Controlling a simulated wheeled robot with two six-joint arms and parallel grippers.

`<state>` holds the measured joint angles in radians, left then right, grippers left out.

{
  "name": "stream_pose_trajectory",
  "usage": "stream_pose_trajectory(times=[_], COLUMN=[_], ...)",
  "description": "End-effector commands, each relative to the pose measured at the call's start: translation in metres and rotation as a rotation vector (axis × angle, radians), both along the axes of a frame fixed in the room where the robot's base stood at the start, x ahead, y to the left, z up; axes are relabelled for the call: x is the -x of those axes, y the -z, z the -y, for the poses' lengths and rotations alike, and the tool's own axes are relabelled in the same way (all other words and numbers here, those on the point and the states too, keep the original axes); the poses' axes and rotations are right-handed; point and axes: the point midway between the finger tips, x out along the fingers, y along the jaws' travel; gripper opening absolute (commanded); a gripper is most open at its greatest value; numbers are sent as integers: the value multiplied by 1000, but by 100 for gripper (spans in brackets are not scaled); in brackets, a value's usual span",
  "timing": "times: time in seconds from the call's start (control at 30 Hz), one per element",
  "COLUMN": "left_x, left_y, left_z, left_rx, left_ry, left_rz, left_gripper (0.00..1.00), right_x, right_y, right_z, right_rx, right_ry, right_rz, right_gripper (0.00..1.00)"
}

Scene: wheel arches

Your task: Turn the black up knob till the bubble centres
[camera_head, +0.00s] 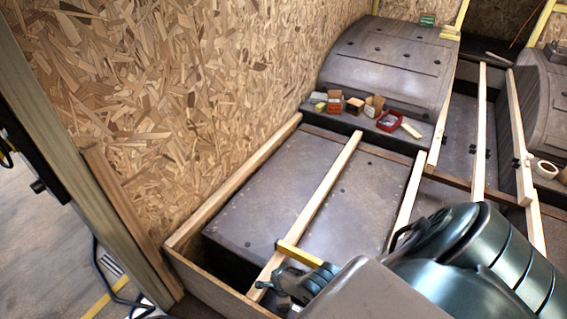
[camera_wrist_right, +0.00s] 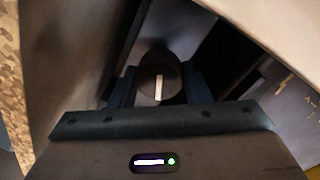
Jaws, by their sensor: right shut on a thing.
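The black knob (camera_wrist_right: 153,66) shows in the right wrist view as a dark round cap with a white line running up and down the picture. My right gripper (camera_wrist_right: 160,90) is shut on it, one finger on each side. In the head view my right gripper (camera_head: 277,288) is low in the middle, by the near end of a wooden batten; the knob is hidden there. A yellow bar (camera_head: 300,253), seemingly the level, lies across that batten just beyond the gripper. Its bubble cannot be made out. My left gripper is not in view.
Pale battens (camera_head: 318,205) run over a grey panelled floor beside a chipboard wall (camera_head: 200,110). A grey wheel arch (camera_head: 388,62) stands behind. Small boxes and a red tray (camera_head: 389,121) sit before it. A tape roll (camera_head: 544,169) is at the right.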

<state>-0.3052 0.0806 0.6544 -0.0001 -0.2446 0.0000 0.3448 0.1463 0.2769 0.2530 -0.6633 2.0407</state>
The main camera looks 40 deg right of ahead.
Motion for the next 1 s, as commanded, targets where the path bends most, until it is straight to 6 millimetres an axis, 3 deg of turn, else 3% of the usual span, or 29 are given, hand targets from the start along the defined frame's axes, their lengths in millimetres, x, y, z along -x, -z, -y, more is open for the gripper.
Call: stream_pose_trajectory(times=[0.13,0.17,0.27,0.67,1.0], left_x=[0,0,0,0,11], left_y=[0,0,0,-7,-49], left_z=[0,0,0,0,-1], left_rx=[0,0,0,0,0], left_ry=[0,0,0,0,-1], left_rz=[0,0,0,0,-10], left_gripper=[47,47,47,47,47], right_x=[0,0,0,0,-1], right_y=[0,0,0,-7,-59], right_z=[-1,-1,-1,0,1], right_rx=[-2,-2,-1,0,-1], right_ry=[-1,-1,-1,-1,-2], right_rz=[-1,-1,0,0,1], right_gripper=[20,45,65,65,65])
